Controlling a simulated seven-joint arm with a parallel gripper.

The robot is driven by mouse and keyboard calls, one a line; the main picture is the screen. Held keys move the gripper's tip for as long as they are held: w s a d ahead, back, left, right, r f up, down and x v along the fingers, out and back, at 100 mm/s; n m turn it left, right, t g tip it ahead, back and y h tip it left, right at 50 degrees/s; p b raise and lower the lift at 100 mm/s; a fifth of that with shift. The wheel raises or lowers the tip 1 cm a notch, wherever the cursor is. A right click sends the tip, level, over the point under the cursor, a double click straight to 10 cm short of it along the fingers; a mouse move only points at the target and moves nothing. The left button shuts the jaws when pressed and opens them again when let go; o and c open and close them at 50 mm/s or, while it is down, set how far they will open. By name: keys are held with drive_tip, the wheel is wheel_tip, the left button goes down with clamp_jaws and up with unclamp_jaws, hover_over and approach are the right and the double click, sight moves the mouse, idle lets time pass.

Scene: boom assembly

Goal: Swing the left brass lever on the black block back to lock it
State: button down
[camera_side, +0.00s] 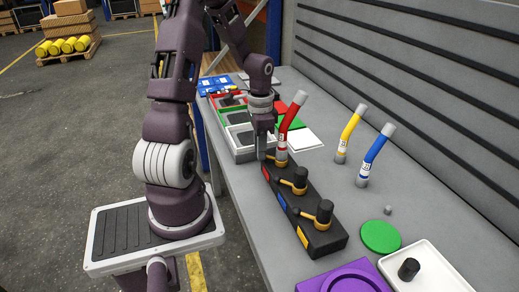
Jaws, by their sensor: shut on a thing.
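The long black block (318,238) lies on the grey bench with red, blue and yellow marks along its side. The left brass lever (280,163) is at the foot of this tube, at the block's far end. My gripper (264,155) is down beside the red tube, shut on the end of this lever; the fingers partly hide the contact. The middle brass lever (291,184) and the near brass lever (307,215) sit beside black knobs on the block.
A yellow tube (349,133) and a blue tube (374,156) stand to the right. A green disc (381,236), a white tray (452,271) and a purple tray (345,280) are at the near end. Coloured trays (240,139) lie behind my gripper.

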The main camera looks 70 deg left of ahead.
drive_tip(key=shift+w+a+m, duration=0.2)
drive_tip(key=shift+w+m, duration=0.1)
idle(0.4)
drive_tip(key=c, duration=1.4)
unclamp_jaws()
drive_tip(key=shift+o, duration=0.6)
drive_tip(key=shift+s, duration=0.1)
wheel_tip(320, 180, up, 7)
drive_tip(key=shift+r, duration=0.1)
